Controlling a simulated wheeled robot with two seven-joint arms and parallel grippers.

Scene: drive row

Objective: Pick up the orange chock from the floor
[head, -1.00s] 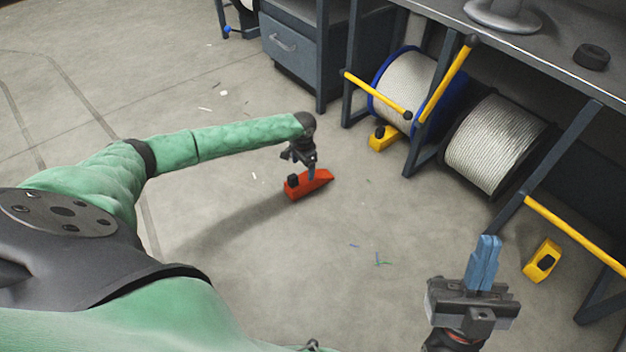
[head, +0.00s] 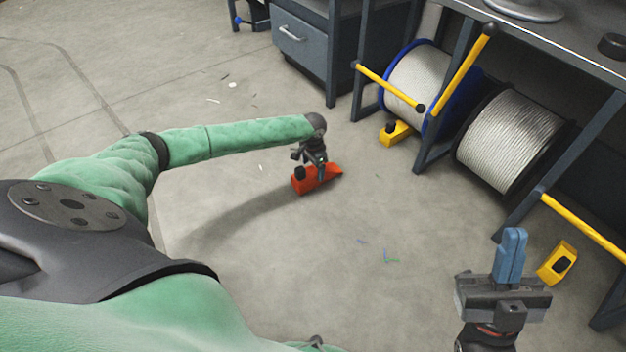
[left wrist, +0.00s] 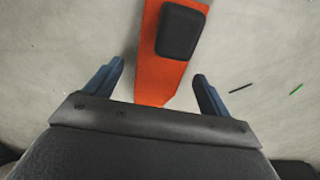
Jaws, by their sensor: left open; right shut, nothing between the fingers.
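The orange chock (head: 328,176) lies on the floor in the head view, with a black block on its top. My left gripper (head: 316,175) is right at it from above and partly hides it. In the left wrist view the chock (left wrist: 156,78) runs between the two blue fingers of my left gripper (left wrist: 160,85). The gripper is open, with a gap on each side of the chock. My right gripper (head: 512,252) is shut and empty, with its blue fingers together, at the lower right of the head view.
Two cable drums (head: 512,138) (head: 418,85) stand in a rack with yellow bars under a bench at the right. Two yellow chocks (head: 396,134) (head: 557,263) lie on the floor by the rack. The floor around the orange chock is mostly clear, with small scraps.

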